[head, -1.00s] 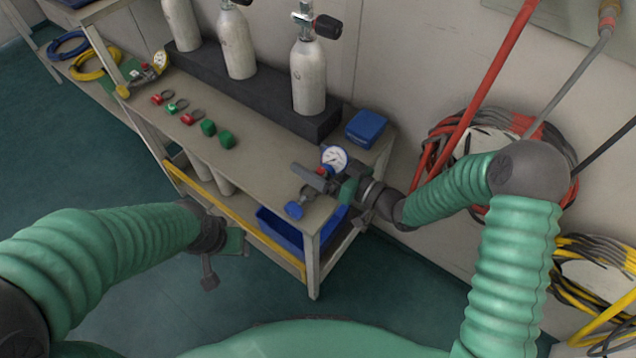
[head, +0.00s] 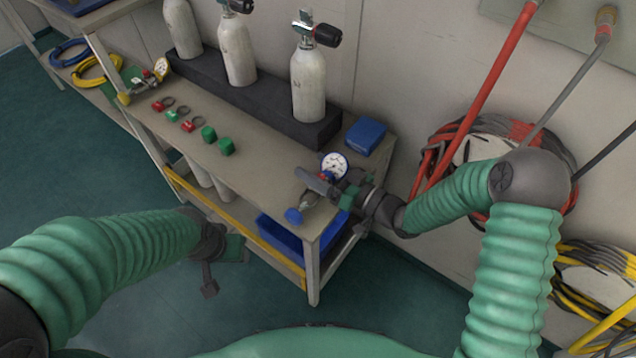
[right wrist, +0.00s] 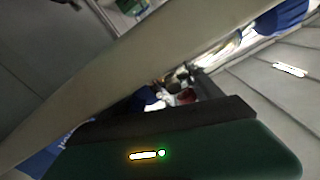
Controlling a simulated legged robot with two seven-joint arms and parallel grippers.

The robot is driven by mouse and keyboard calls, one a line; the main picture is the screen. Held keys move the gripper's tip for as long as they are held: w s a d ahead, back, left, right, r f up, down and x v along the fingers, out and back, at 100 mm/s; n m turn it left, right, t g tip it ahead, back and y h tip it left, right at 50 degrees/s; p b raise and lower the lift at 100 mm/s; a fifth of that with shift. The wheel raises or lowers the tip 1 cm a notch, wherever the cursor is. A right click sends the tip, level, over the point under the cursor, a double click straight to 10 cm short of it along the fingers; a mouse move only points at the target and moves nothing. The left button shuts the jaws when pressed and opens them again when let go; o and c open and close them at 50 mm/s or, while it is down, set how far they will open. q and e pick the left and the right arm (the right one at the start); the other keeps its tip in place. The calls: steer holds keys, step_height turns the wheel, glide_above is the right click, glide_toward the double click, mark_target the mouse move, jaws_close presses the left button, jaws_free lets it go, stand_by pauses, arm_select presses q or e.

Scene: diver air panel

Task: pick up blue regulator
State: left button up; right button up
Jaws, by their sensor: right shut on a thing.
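The blue regulator shows in the head view as a blue knob (head: 293,215) and a round white gauge (head: 333,166) at the right end of the bench. My right gripper (head: 318,182) is shut on the regulator between knob and gauge, and its fingers cover much of the body. In the right wrist view the regulator (right wrist: 185,97) is partly seen past the dark fingers, with blue and red bits. I cannot tell whether it touches the bench top. My left gripper (head: 208,280) hangs low in front of the bench, away from the regulator; its finger opening is unclear.
Three grey cylinders stand in a black rack (head: 255,90) along the bench back. A blue box (head: 366,136) lies behind the regulator. The bench (head: 262,172) is clear mid-right.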

steer(key=shift+r+p, duration=0.35)
steer(key=shift+r, duration=0.15)
step_height(320, 180, up, 3)
steer(key=shift+r+p, duration=0.1)
steer(key=shift+p, duration=0.85)
steer(key=s, duration=0.4)
steer(key=s+a+p, duration=0.1)
steer(key=s, duration=0.3)
steer(key=s+p, duration=0.1)
steer(key=s, duration=0.3)
steer(key=shift+s+a+r, duration=0.35)
steer(key=shift+s+a, duration=0.05)
steer(key=s+p, duration=0.1)
steer(key=p, duration=0.1)
steer(key=s+p, duration=0.2)
steer(key=shift+a+r, duration=0.15)
steer(key=shift+r, duration=0.05)
steer(key=shift+f, duration=0.15)
